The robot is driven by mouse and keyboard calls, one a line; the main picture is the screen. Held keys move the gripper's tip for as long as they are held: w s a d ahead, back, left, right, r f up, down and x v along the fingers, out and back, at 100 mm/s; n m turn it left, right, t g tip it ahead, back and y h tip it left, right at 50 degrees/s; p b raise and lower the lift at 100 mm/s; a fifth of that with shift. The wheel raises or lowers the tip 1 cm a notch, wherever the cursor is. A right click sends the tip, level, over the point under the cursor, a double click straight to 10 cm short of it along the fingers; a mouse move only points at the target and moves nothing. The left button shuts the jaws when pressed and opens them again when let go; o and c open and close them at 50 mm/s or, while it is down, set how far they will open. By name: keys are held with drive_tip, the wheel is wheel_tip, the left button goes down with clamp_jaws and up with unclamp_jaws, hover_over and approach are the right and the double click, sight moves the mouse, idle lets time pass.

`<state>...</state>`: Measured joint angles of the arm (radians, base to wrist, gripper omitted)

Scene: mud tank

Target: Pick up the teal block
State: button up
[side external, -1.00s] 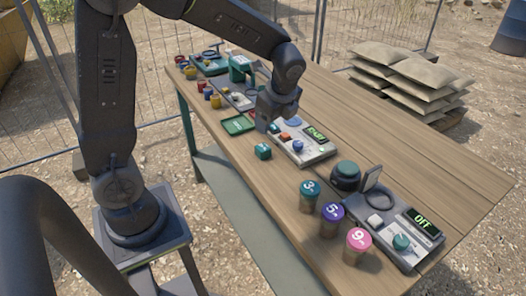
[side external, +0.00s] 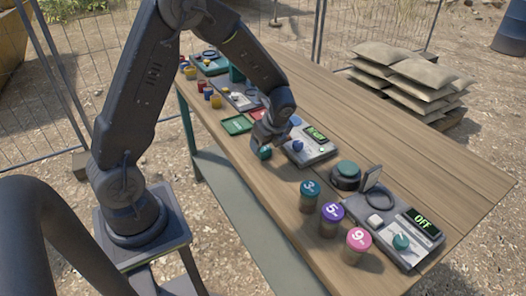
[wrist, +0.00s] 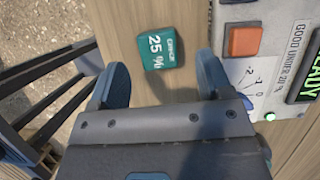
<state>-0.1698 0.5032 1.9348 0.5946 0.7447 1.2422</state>
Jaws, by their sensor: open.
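The teal block (wrist: 157,47) lies on the wooden table near its front edge, with white lettering and "25 %" on its top face. In the wrist view it sits ahead of and between the two fingers of my gripper (wrist: 160,80), apart from both. In the side view my gripper (side external: 267,142) is low over the block (side external: 264,153) and partly hides it. The fingers are open with nothing between their tips that I can see held.
A grey device (side external: 312,151) with a lit display stands just right of the gripper. A green tray (side external: 237,124) lies to the left. Several lidded jars (side external: 310,197) and a device reading OFF (side external: 400,245) are to the right. The table's back half (side external: 400,150) is clear.

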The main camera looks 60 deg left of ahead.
sight(263, 148)
drive_tip(key=shift+x, duration=1.95)
drive_tip(key=shift+a+r, duration=0.1)
drive_tip(key=shift+c, duration=0.4)
drive_tip(key=c, duration=0.9)
